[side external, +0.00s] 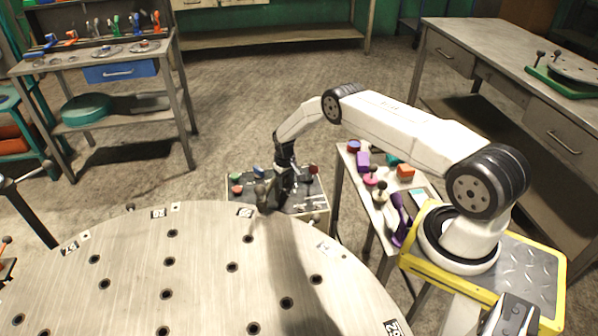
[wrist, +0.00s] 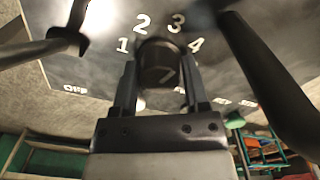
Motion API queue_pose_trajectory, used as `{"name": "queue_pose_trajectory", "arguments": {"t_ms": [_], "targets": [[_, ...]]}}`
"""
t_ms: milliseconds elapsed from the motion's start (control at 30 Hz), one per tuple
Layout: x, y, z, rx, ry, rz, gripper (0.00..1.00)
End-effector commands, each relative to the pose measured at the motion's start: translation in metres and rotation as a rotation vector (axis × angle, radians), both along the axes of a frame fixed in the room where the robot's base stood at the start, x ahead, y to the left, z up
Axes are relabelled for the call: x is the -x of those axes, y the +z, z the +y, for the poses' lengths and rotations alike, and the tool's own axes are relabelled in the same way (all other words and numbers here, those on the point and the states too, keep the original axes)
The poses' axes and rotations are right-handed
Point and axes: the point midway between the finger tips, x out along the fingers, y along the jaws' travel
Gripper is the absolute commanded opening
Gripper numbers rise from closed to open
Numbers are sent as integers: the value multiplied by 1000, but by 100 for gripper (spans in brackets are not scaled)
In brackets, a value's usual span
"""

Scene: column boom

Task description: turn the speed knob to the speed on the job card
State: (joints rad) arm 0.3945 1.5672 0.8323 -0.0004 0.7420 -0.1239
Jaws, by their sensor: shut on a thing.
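My gripper (wrist: 160,85) is shut on the dark round speed knob (wrist: 157,62), one finger on each side of it. White numbers 1 to 4 stand in an arc on the panel beyond the knob. A pale mark shows on the knob's face, but I cannot tell which number it points to. In the side view my gripper (side external: 274,198) reaches down onto the control box (side external: 312,203), and the arm and gripper hide the knob there. I cannot make out a job card that can be read in either view.
Coloured buttons and levers (side external: 238,183) stand on the box close to my gripper. Dark levers (wrist: 270,80) rise near the fingers in the wrist view. The large round metal table (side external: 200,270) lies in front, and a narrow shelf (side external: 375,205) with coloured objects stands right.

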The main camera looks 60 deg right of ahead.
Motion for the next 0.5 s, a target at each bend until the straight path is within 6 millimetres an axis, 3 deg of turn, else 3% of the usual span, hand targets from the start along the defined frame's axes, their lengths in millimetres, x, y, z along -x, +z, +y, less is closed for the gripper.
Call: {"name": "queue_pose_trajectory", "arguments": {"t_ms": [500], "targets": [[-1, 0, 0, -1, -235, 0, 0]]}}
